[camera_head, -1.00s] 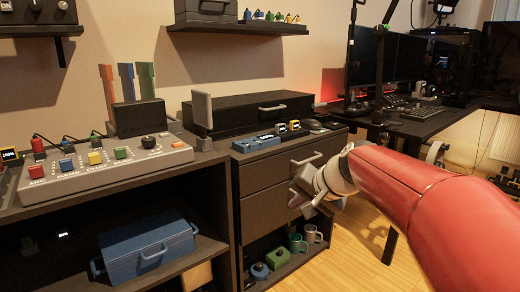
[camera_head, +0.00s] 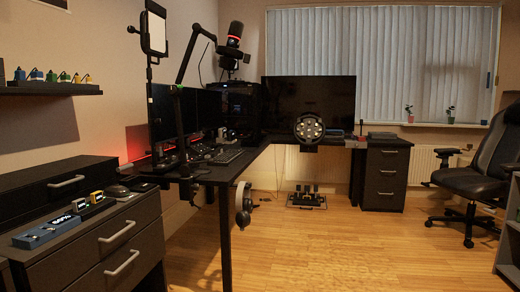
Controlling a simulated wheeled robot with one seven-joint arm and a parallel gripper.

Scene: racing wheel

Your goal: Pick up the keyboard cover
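A dark keyboard-like shape (camera_head: 228,155) lies on the black corner desk (camera_head: 215,172), below the monitors. It is small and dim, and I cannot tell whether a cover lies on it. I cannot pick out a separate keyboard cover anywhere. My gripper and arm are out of view.
A dark drawer cabinet (camera_head: 95,250) with a blue box (camera_head: 47,232) and small devices stands at the left front. A steering wheel (camera_head: 309,128) is mounted at the desk, with pedals (camera_head: 307,198) below. An office chair (camera_head: 490,165) stands right. The wooden floor (camera_head: 340,245) between is clear.

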